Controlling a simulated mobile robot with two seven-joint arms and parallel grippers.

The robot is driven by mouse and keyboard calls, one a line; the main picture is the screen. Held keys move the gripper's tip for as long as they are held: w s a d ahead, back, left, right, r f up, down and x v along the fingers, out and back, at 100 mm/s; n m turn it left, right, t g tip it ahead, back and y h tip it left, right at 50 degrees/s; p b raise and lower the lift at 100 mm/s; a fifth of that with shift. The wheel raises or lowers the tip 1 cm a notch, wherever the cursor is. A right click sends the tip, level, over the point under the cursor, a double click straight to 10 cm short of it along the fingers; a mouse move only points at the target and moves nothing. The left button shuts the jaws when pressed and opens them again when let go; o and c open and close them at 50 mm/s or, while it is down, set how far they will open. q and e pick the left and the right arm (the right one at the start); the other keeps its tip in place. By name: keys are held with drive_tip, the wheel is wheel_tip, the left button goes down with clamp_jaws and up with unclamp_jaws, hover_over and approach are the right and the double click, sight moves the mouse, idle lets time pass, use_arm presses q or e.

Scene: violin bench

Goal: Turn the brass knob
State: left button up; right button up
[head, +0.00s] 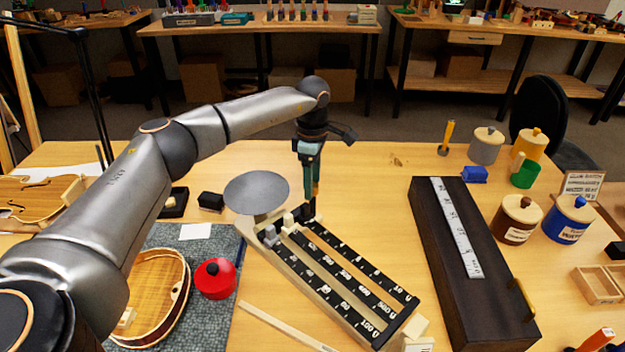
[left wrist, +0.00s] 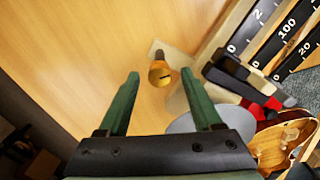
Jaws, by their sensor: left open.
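The brass knob (left wrist: 160,74) shows in the left wrist view on a short stem at the end of the beam balance's pale base. It has a dark slot or mark on its face. My left gripper (left wrist: 161,77) is open, with one green finger on each side of the knob in the picture; I cannot tell how far the knob lies beyond the tips. In the head view my left gripper (head: 311,192) points down at the far end of the balance (head: 338,310), and I cannot make out the knob there. My right gripper is not in view.
The balance's round grey pan (head: 256,192) is left of the gripper. A long dark box (head: 450,290) with a ruler lies to the right. A red pot (head: 215,279) and a violin body (head: 155,290) are at the left. Bare table lies beyond the balance.

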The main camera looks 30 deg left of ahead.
use_arm(q)
drive_tip(key=shift+f, duration=0.1)
clamp_jaws()
idle(0.5)
